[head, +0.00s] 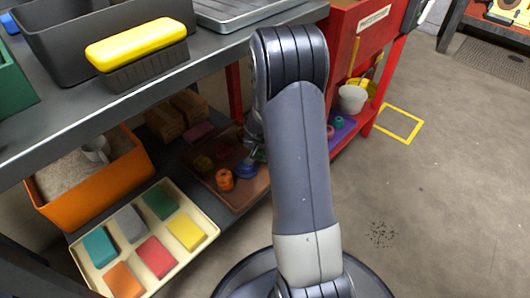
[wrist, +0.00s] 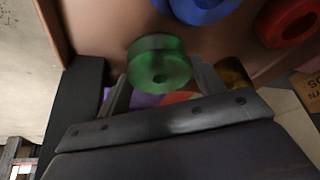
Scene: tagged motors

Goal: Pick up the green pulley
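The green pulley (wrist: 160,62) is a round wheel with a small centre hole. In the wrist view it sits between the two fingertips of my gripper (wrist: 160,76). One finger lies close along each side of it, with no clear gap visible. I cannot tell whether the fingers press on it or whether it is clear of the brown tray (wrist: 100,35). In the head view my arm hides most of the gripper and the pulley.
A blue pulley (wrist: 200,8) and a red pulley (wrist: 288,20) are close beyond the green one. In the head view, an orange pulley (head: 225,180) stands on the tray. The shelf top (head: 150,105) overhangs the left side. A red cart (head: 345,45) stands to the right.

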